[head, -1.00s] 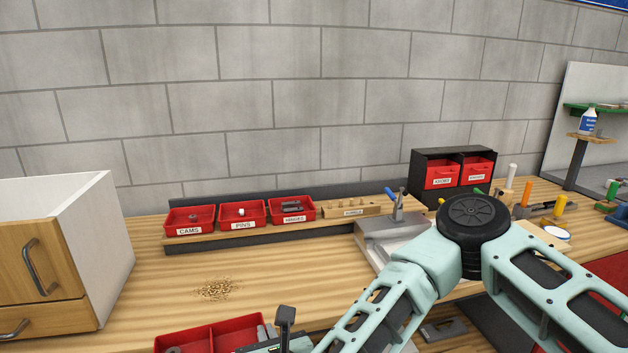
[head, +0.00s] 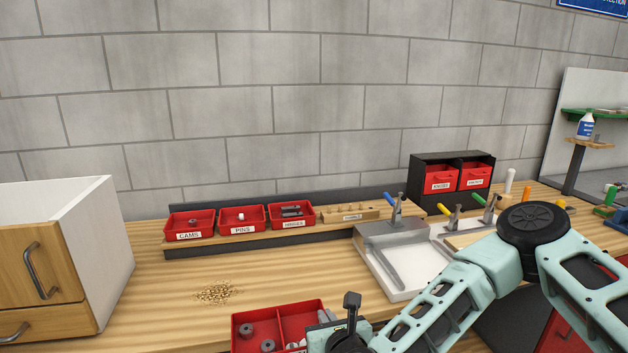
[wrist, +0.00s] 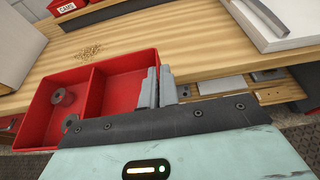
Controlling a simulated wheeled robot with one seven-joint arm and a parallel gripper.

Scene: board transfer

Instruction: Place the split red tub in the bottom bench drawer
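The split red tub (head: 275,312) shows low in the head view, in front of the bench. It has two compartments, and it fills the left of the wrist view (wrist: 90,82). My gripper (wrist: 160,88) is shut on the tub's right wall, one grey finger inside and one outside. The tub appears roughly level at the bench's front edge. A red drawer front (head: 562,335) shows under the bench at the lower right; I cannot tell whether it is the bottom drawer.
The bench top (head: 170,290) is mostly clear at left. A wooden cabinet (head: 35,262) stands at left. Red bins (head: 240,219) line the back. A grey-white tray fixture (head: 390,262) stands right of centre, near my arm.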

